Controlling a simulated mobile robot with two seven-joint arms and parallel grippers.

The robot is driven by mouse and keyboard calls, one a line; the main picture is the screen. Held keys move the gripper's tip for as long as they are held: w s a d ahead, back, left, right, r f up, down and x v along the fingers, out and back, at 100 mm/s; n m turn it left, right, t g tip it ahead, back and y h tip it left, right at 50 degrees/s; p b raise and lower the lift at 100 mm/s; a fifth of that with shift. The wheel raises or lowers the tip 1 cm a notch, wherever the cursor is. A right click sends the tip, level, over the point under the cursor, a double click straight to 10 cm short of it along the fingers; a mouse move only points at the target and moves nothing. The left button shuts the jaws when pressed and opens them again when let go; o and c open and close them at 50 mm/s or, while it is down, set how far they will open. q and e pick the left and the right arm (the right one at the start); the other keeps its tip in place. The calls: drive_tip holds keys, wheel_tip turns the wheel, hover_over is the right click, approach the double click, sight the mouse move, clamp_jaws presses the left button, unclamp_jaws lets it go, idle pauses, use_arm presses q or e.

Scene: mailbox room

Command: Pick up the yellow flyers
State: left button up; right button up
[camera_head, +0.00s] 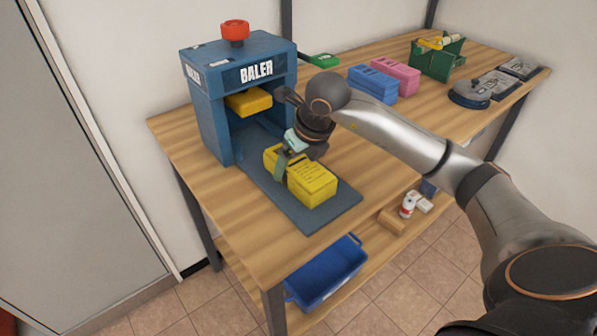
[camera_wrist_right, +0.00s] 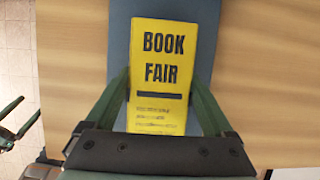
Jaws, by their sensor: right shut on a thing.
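The yellow flyers (camera_head: 313,182) form a thick stack on the grey-blue mat in front of the baler (camera_head: 257,71). In the right wrist view the top of the stack (camera_wrist_right: 165,70) reads "BOOK FAIR". My right gripper (camera_head: 286,168) is shut on the stack from above, with a green finger along each long side. I cannot tell whether the stack is lifted off the mat. My left gripper (camera_wrist_right: 20,119) shows only at the left edge of the right wrist view, its green fingers apart and empty.
The baler has a yellow press block (camera_head: 249,102) and a red knob (camera_head: 235,31). Blue (camera_head: 372,84) and pink (camera_head: 396,77) stacks, a green crate (camera_head: 436,62) and a dark round object (camera_head: 469,94) stand farther right. A blue bin (camera_head: 326,272) sits on the lower shelf.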

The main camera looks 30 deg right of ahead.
drive_tip(key=shift+r, duration=0.1)
clamp_jaws()
drive_tip(key=shift+r, duration=0.1)
